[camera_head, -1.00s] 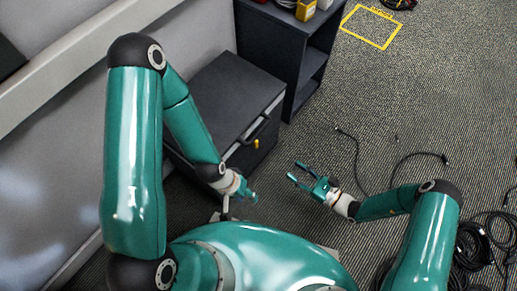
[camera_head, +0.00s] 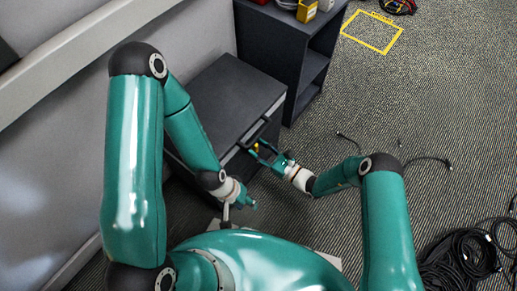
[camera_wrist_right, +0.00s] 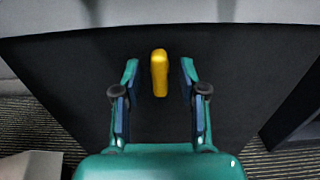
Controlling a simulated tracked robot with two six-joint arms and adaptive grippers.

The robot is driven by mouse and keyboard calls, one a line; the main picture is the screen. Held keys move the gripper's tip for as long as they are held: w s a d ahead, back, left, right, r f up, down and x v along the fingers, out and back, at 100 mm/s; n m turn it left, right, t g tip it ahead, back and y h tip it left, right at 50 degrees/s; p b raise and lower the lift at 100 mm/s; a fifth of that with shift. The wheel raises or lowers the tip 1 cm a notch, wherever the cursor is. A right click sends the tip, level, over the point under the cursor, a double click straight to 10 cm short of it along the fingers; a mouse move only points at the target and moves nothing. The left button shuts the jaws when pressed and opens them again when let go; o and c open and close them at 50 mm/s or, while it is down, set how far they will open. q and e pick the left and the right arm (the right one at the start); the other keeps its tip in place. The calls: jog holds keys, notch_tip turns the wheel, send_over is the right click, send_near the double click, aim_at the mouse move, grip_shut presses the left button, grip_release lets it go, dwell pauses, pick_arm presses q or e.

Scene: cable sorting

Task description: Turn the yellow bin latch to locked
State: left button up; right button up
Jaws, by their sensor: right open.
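The yellow latch (camera_wrist_right: 159,73) is on the front face of the dark bin (camera_wrist_right: 60,62). It stands upright in the right wrist view, between the two open fingers of my right gripper (camera_wrist_right: 158,88). I cannot tell whether the fingers touch it; gaps show on both sides. In the head view the latch (camera_head: 256,147) is partly covered by my right gripper (camera_head: 262,154) at the front of the bin (camera_head: 220,100). My left gripper (camera_head: 249,203) hangs left of and below the right one, apart from the bin front. Its fingers are too small to judge.
A dark shelf unit (camera_head: 280,45) stands behind the bin, with small items on top. A yellow floor outline (camera_head: 371,32) lies at the upper right. Black cables (camera_head: 460,262) lie coiled on the carpet at the lower right. The middle floor is mostly clear.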

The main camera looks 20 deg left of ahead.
jog(key=shift+a, duration=0.25)
grip_shut()
